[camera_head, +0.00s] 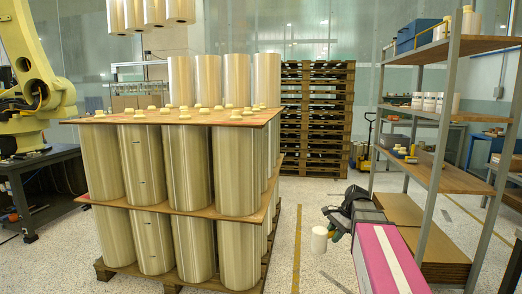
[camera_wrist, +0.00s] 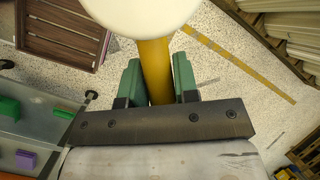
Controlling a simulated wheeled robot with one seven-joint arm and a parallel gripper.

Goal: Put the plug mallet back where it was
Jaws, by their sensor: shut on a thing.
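The plug mallet has a white head (camera_wrist: 150,14) and a yellow handle (camera_wrist: 155,68). My gripper (camera_wrist: 157,82) has its green fingers shut around the handle in the wrist view, with the head beyond the fingertips. In the head view my gripper (camera_head: 335,230) is low in the aisle, left of the metal shelf rack (camera_head: 447,130). The mallet's white head (camera_head: 319,240) hangs there above the floor, apart from pallet and rack. Most of the handle is hidden in the head view.
A pallet stack of film rolls (camera_head: 152,160) stands left, with yellow plugs on its top board (camera_head: 262,118). The rack's middle shelf (camera_head: 455,180) holds small yellow items, with bare board to their right. Stacked pallets (camera_head: 318,115) stand behind. The aisle floor is clear.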

